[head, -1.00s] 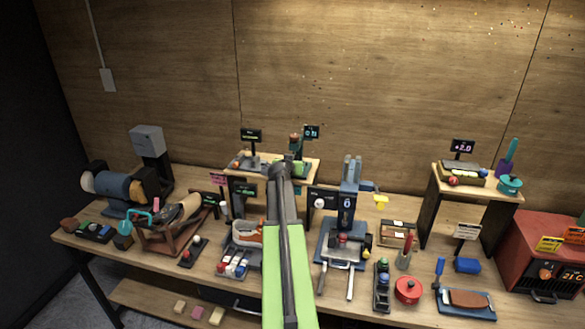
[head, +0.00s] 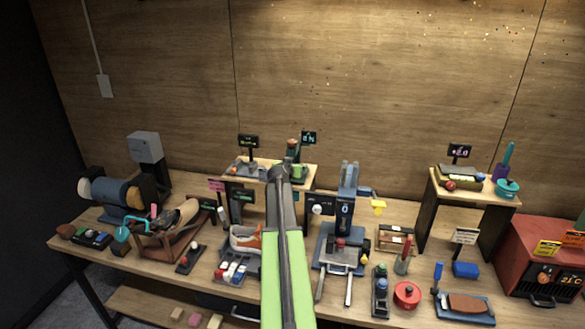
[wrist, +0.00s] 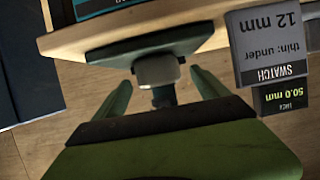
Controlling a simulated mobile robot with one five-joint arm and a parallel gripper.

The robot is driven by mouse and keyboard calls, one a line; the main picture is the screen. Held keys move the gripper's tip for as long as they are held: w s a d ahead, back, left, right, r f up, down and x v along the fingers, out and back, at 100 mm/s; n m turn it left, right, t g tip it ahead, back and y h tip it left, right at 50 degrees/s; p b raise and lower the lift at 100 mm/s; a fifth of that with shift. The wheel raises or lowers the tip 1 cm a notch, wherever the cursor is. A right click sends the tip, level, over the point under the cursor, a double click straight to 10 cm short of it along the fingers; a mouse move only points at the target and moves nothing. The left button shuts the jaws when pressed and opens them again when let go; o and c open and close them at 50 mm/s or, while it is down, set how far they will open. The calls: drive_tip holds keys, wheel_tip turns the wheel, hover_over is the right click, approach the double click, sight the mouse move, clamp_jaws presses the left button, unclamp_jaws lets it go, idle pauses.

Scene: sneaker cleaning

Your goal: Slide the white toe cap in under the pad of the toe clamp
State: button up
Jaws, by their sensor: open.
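My gripper (wrist: 160,92) is open in the wrist view, its two green fingers apart. A pale grey, rounded block (wrist: 157,70) on a dark stem shows between the fingers. I cannot tell whether it is the toe cap or a part of the toe clamp, and I see no clear contact with either finger. In the head view my arm covers the middle of the bench and hides the gripper. A white and orange shoe-like thing (head: 243,239) sits left of my arm. The clamp's pad cannot be made out surely.
A wooden edge (wrist: 60,43) lies close beyond the fingers. A grey swatch sign (wrist: 267,45) and a black display (wrist: 283,97) stand close to one finger. A blue press (head: 345,215) stands right of my arm, a red pot (head: 407,294) farther right.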

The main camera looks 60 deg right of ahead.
drive_tip(key=p+v, duration=0.6)
drive_tip(key=v, duration=1.1)
drive_tip(key=shift+a+p, duration=0.2)
drive_tip(key=shift+p, duration=0.15)
